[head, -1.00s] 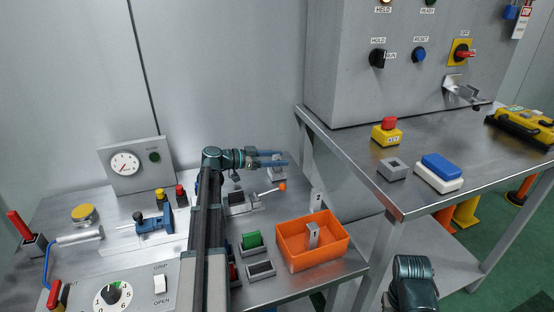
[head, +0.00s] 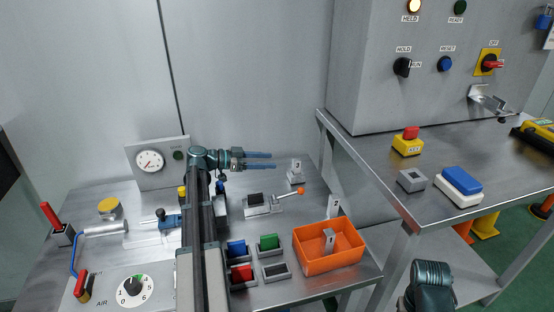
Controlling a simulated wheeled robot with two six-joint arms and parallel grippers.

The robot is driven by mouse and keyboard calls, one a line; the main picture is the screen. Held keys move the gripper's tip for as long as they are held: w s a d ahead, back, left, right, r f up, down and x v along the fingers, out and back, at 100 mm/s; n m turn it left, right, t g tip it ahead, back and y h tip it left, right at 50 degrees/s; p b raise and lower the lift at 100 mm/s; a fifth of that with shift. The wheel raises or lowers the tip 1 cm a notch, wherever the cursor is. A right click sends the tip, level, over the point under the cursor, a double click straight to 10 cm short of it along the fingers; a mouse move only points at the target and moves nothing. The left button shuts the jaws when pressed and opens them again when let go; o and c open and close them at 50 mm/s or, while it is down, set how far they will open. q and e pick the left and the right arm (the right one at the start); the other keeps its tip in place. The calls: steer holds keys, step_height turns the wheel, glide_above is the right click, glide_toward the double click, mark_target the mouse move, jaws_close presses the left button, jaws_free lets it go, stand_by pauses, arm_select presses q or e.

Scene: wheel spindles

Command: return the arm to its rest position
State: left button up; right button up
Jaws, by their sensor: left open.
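My left arm comes up from the bottom, left of centre, over the left bench. Its gripper (head: 272,161) points right, with its two blue fingers apart and nothing between them. It is left of a grey block marked 3 (head: 296,172) and in the picture lies above the small fixture with an orange-knobbed lever (head: 263,202). My right arm (head: 432,285) shows only as a dark link at the bottom right; its gripper is out of view.
An orange bin (head: 315,262) holding a grey tagged piece stands at the bench's front right. Green (head: 268,242), blue (head: 237,249) and red (head: 241,272) blocks sit left of it. The right bench (head: 385,168) carries a yellow-and-red button box (head: 408,144) and a blue-and-white block (head: 460,184).

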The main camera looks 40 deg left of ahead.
arm_select(q)
steer(key=shift+s+a, duration=0.2)
steer(key=shift+s, duration=0.1)
stand_by(0.4)
